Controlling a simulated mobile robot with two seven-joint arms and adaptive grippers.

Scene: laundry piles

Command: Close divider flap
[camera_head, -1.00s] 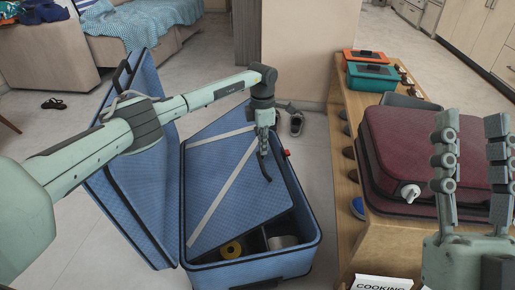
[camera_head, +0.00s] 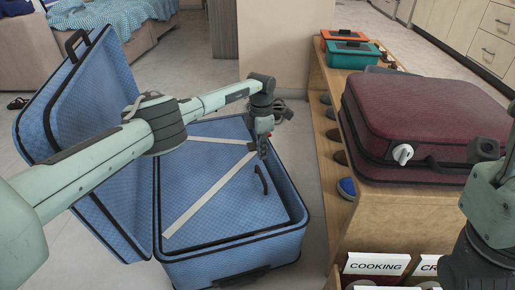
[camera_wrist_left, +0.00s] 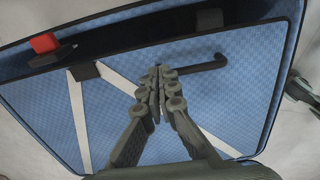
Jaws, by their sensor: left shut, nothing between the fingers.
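The blue divider flap (camera_head: 205,165), with pale crossing straps and a black handle (camera_head: 260,181), lies down inside the base of the open blue suitcase (camera_head: 230,268). It covers the compartment, and no contents show. In the left wrist view the flap (camera_wrist_left: 115,105) fills most of the picture. My left gripper (camera_head: 263,152) is shut and empty over the flap, close to the handle. In the left wrist view its fingertips (camera_wrist_left: 160,75) are together beside the handle (camera_wrist_left: 208,64); contact is unclear. Part of my right arm shows at the right edge, but its fingers do not.
The suitcase lid (camera_head: 105,85) stands open at the left. A maroon suitcase (camera_head: 430,115) lies on the wooden bench (camera_head: 390,210) at the right. Orange (camera_head: 343,35) and teal (camera_head: 355,53) boxes stand at the bench's far end. Bare floor lies between suitcase and bench.

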